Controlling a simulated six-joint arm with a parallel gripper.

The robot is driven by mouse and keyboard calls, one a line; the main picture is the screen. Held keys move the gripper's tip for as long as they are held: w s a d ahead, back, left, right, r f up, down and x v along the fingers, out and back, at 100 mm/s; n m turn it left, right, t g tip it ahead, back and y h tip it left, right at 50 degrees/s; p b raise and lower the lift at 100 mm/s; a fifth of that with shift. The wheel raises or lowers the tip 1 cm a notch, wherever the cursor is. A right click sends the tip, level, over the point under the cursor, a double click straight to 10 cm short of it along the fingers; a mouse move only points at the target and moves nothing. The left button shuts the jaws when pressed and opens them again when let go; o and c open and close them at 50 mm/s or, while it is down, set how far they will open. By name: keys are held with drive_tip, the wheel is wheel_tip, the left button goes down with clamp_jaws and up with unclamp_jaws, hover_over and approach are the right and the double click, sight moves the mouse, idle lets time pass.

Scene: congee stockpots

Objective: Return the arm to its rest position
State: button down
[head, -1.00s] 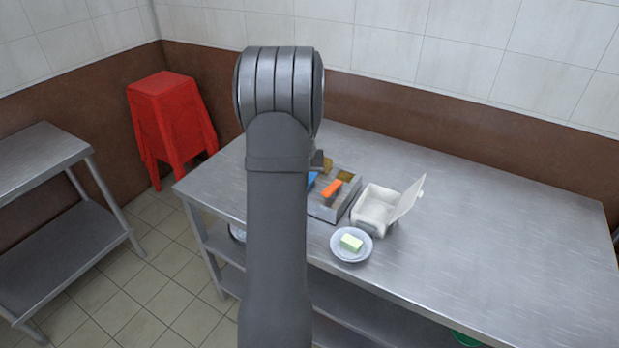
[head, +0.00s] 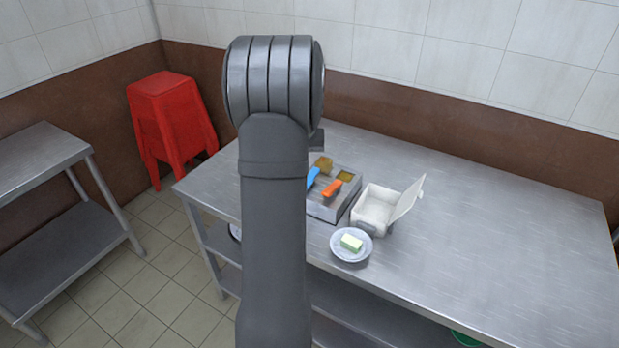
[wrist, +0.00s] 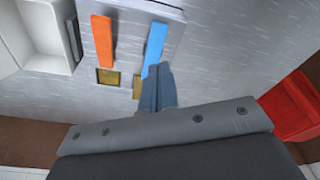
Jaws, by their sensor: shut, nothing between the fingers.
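My arm rises through the middle of the head view and hides part of the table. My gripper shows in the wrist view (wrist: 157,88), its two fingers together with nothing between them. It is above the tray area, overlapping the near end of a blue-handled tool in that view. In the head view the fingers are hidden behind the arm; only a dark bit of the wrist shows at the arm's right side.
On the steel table (head: 480,230) are a metal tray (head: 328,212) with blue (head: 313,178) and orange (head: 332,188) handles, an open white box (head: 375,208), and a plate (head: 351,258) with a pale green block (head: 351,243). Red stools (head: 170,120) stand left. The table's right is clear.

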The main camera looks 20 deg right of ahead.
drive_tip(key=shift+r, duration=0.6)
drive_tip(key=shift+f, duration=4.05)
